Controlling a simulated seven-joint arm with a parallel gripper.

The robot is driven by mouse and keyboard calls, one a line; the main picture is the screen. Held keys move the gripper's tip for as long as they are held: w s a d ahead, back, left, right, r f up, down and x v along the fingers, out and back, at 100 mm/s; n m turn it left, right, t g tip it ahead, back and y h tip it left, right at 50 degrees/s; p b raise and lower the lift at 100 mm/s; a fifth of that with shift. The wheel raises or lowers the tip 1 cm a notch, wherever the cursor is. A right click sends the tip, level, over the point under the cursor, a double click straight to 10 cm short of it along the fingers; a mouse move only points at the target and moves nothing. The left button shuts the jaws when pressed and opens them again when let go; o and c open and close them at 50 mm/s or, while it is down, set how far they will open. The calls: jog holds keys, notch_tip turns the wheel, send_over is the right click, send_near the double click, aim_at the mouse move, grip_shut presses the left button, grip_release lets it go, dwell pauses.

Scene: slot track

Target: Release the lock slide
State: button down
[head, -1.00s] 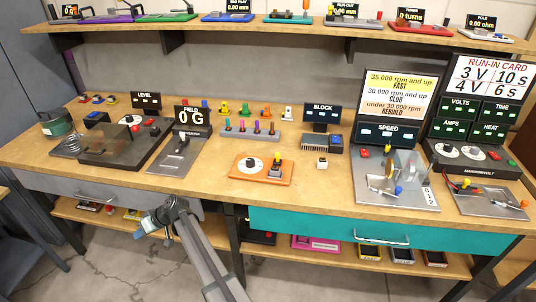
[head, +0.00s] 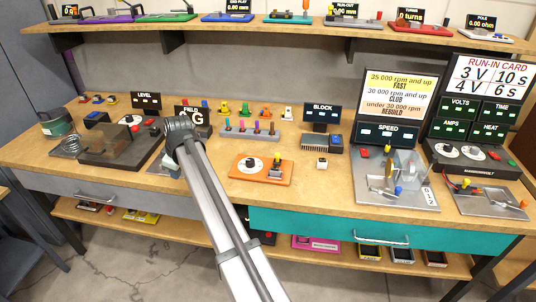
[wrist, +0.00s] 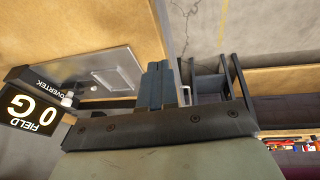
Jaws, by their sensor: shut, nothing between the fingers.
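My gripper (wrist: 160,85) is shut and empty in the wrist view, its two dark fingers together. It is beside the metal plate (wrist: 70,68) of the FIELD unit, over the bench's front edge side. The plate bears a flat raised rectangle (wrist: 113,80) and a small pale knob (wrist: 67,100); I cannot tell which part, if any, is the lock slide. In the head view my arm covers most of that plate (head: 163,168), and the fingers are hidden. The FIELD display (wrist: 30,108) reads 0 G.
A dark LEVEL unit (head: 105,150) stands left of the plate. An orange board (head: 243,175) and a rack of coloured pegs (head: 236,133) stand to the right. A SPEED station (head: 410,195) is farther right. The bench edge drops to drawers and a lower shelf.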

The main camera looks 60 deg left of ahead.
aim_at(278, 158)
jog(key=w+d+r+m+t+h, duration=0.1)
jog(key=w+d+r+m+t, duration=0.1)
jog(key=w+m, duration=0.3)
jog(key=w+d+r+m+t, duration=0.2)
jog(key=w+m, duration=0.3)
jog(key=w, duration=0.4)
jog(key=w+d+r+m+t+h, duration=0.1)
jog(key=w+d+r+m+t, duration=0.1)
jog(key=w+m+t, duration=0.2)
jog(key=shift+w+d+m+t+h, duration=0.35)
jog(key=shift+w+m, duration=0.35)
jog(key=shift+w, duration=1.1)
jog(key=x, duration=0.9)
jog(key=shift+w+a, duration=0.1)
jog(key=shift+w+d+f, duration=0.2)
jog(key=shift+w+d, duration=0.05)
jog(key=shift+w, duration=0.25)
jog(key=shift+w+d+f, duration=0.15)
jog(key=shift+w+d, duration=0.05)
jog(key=shift+w, duration=0.3)
jog(key=shift+w+d, duration=0.25)
jog(key=shift+w, duration=0.2)
jog(key=shift+w+d, duration=0.25)
jog(key=shift+w, duration=0.25)
